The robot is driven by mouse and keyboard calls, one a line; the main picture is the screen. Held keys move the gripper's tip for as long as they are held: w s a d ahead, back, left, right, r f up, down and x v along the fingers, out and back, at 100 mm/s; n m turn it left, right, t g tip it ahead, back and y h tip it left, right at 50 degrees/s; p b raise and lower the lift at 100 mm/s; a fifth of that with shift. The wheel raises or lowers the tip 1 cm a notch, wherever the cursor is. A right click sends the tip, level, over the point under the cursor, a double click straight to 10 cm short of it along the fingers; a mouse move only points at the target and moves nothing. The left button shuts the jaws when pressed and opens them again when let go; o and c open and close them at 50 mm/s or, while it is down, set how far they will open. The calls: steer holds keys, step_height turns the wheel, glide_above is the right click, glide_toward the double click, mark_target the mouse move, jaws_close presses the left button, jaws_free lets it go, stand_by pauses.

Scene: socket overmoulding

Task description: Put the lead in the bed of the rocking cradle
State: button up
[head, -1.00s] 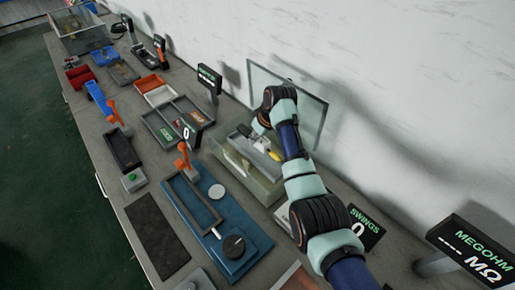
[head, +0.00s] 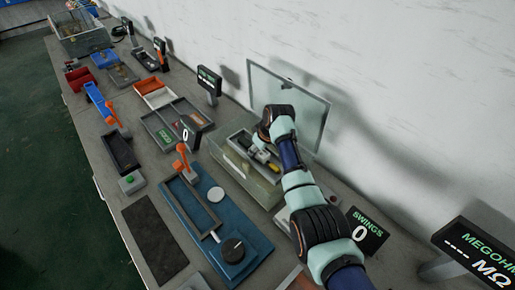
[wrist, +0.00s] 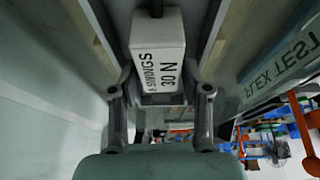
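The cradle appears to be the clear-walled box (head: 243,172) with a raised clear lid, at the middle right of the head view. A grey channel inside it is probably the bed. A small yellow and dark piece (head: 263,157) lies or hangs at the channel under my gripper (head: 258,147); I cannot tell whether it is the lead. In the wrist view my gripper (wrist: 161,100) has its fingers spread apart, with a white block (wrist: 158,45) marked in N and swings showing between them. No lead is clearly seen between the fingers.
The raised lid (head: 290,90) stands behind my arm near the wall. A SWINGS display (head: 366,232) is at the right. A blue fixture (head: 250,240) with an orange lever and a dark mat (head: 155,238) lie to the left. Bins and trays line the bench farther back.

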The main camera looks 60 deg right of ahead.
steer(key=p+v, duration=0.4)
steer(key=v, duration=0.8)
steer(key=shift+r, duration=0.15)
